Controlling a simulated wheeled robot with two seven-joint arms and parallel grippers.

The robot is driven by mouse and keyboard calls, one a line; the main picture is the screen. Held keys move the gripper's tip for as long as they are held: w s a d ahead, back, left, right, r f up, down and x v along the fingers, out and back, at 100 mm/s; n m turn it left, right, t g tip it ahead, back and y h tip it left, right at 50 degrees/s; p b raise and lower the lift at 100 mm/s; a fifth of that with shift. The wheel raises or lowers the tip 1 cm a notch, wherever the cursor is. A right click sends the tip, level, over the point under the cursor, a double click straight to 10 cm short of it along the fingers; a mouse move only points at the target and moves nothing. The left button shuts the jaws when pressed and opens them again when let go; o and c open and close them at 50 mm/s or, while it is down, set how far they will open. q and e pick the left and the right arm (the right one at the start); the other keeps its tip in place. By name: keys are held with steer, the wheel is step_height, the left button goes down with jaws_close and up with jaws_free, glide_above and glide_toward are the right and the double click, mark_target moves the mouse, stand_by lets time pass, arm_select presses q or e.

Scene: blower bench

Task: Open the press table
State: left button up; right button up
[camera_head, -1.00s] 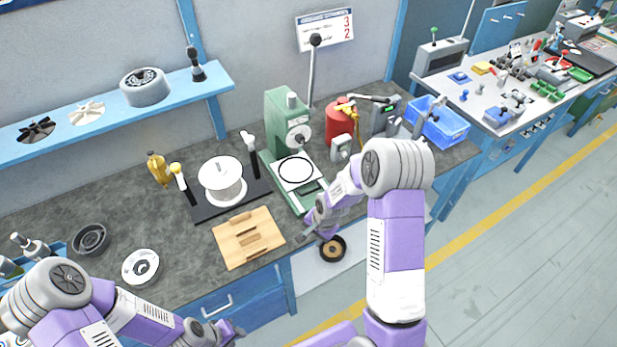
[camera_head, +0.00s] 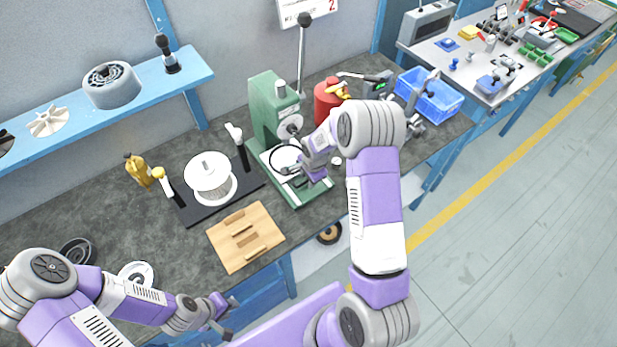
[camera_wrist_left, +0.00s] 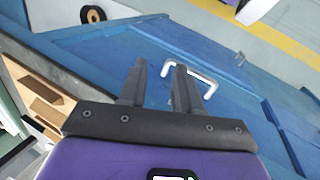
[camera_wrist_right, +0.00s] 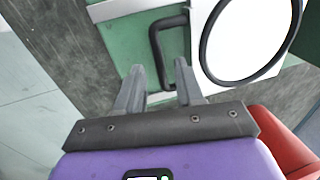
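The green press (camera_head: 268,110) stands on the bench, with a white plate and black ring on its base, the press table (camera_head: 312,190). The right wrist view shows the table's green front (camera_wrist_right: 130,42), its dark U-shaped handle (camera_wrist_right: 157,50) and part of the white plate (camera_wrist_right: 232,50). My right gripper (camera_head: 292,172) is at the front of the press; in its wrist view its open fingers (camera_wrist_right: 160,72) appear either side of the handle bar. Contact cannot be told. My left gripper (camera_head: 226,318) is open and empty near the bench's blue front; its fingers (camera_wrist_left: 160,72) show in the left wrist view.
A red canister (camera_head: 328,100) and a blue crate (camera_head: 430,97) stand right of the press. A white spool (camera_head: 210,178) and a wooden board (camera_head: 228,248) lie left of it. A white drawer handle (camera_wrist_left: 207,75) is near my left gripper.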

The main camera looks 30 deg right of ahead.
steer(key=shift+f, duration=0.1)
jaws_close()
stand_by(1.4)
